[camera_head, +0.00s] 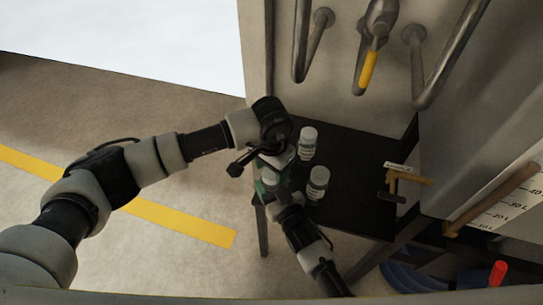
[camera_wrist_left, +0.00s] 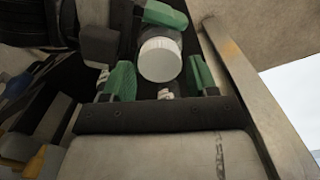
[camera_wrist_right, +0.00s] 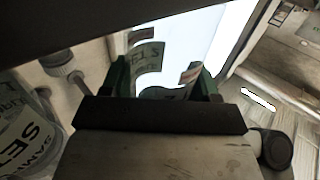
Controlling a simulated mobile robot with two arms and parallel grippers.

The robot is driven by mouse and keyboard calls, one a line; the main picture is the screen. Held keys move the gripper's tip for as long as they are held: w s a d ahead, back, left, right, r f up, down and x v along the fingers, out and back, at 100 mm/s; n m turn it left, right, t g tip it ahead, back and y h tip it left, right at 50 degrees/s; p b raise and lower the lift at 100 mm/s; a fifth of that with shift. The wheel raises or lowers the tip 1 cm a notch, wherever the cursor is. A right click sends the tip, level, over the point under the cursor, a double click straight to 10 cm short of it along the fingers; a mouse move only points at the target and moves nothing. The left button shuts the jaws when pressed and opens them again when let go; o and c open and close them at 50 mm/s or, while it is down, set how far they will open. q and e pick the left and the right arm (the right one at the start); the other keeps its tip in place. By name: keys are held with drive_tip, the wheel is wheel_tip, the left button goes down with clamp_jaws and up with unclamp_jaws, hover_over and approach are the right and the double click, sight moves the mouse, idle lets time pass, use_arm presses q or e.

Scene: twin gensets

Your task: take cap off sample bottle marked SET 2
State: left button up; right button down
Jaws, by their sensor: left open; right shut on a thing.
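A small clear bottle with a white cap (camera_head: 269,176) is at the table's left edge, between my two grippers. My right gripper (camera_wrist_right: 165,85) is shut on its body. Its label (camera_wrist_right: 146,57) shows part of "SET", but I cannot read the number surely. My left gripper (camera_wrist_left: 160,78) is open, with its green fingers on either side of the white cap (camera_wrist_left: 160,60); a gap shows beside the cap. In the head view, my left gripper (camera_head: 272,164) is above the bottle and partly hides it. The cap appears to be on the bottle.
Two other white-capped bottles, one behind (camera_head: 307,143) and one to the right (camera_head: 317,184), stand close by on the dark table (camera_head: 350,160). A brass-coloured tool (camera_head: 408,178) lies further right. Pipes and a yellow-handled valve (camera_head: 369,70) are behind.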

use_arm(q)
drive_tip(key=shift+f, duration=0.75)
